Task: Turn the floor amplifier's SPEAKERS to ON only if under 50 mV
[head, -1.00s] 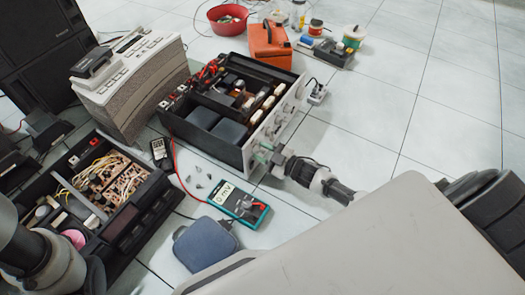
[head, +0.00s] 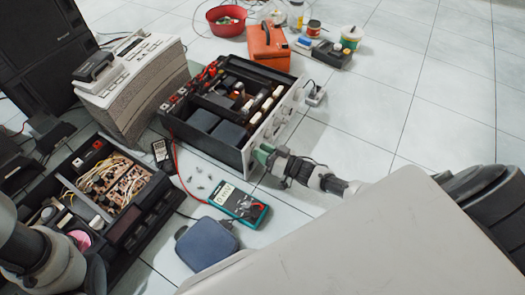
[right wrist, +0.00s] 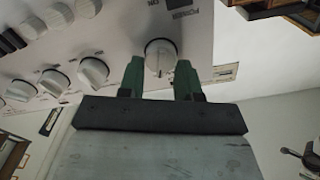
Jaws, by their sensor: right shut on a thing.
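The open-topped floor amplifier (head: 235,150) stands mid-floor with its pale knobbed front panel (head: 276,128) facing right. My right gripper (head: 263,155) is at the panel's near end. In the right wrist view its green fingers (right wrist: 160,80) are shut on a round white knob (right wrist: 160,55). The gripper hides this knob in the head view.
A second open chassis with wires (head: 125,215) lies at left. A blue case (head: 207,245) and several small loose parts (head: 200,188) lie near the meter. An orange case (head: 268,45) and red bowl (head: 227,20) stand behind. Tiles at right are clear.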

